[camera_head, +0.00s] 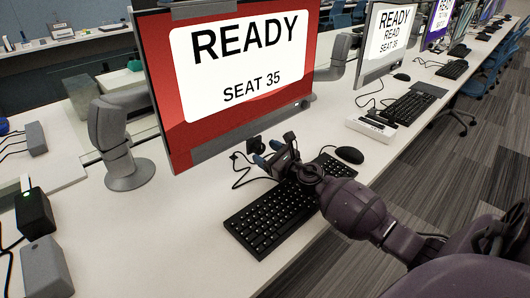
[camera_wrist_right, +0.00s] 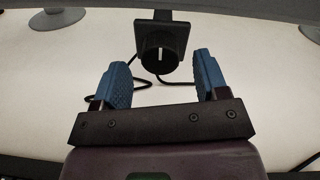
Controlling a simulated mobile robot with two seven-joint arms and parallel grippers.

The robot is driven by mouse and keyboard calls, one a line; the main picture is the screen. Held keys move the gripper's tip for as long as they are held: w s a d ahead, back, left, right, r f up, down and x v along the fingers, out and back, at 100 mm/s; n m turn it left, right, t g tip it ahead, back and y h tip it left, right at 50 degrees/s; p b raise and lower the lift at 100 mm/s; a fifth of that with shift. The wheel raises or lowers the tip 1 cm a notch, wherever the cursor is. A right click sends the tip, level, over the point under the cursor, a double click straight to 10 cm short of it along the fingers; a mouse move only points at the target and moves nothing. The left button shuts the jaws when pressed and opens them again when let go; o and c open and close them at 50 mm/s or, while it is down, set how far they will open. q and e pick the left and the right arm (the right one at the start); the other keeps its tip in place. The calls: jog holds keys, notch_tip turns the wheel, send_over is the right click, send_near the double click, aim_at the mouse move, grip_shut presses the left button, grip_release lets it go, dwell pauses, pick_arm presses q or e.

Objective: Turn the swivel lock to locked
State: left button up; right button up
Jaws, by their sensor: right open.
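The swivel lock (camera_wrist_right: 158,53) is a round black knob on a square black plate, with a short pale mark that looks upright in the right wrist view. In the head view the lock (camera_head: 255,146) shows small below the lower edge of the monitor, partly behind my gripper. My right gripper (camera_head: 269,152) is open, its two blue fingers apart and pointing towards the knob. In the right wrist view the knob lies ahead, between the lines of the fingers (camera_wrist_right: 161,68), and nothing is held. My left gripper is not in view.
A red-framed monitor (camera_head: 242,57) reading "READY SEAT 35" stands just behind the lock. A black keyboard (camera_head: 270,217) lies below my right arm, with a mouse (camera_head: 349,155) to its right. A black cable (camera_wrist_right: 142,86) loops beside the lock. The white desk (camera_head: 170,225) is clear left of the keyboard.

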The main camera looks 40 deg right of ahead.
jog(key=shift+w, duration=0.45)
jog(key=c, duration=0.9)
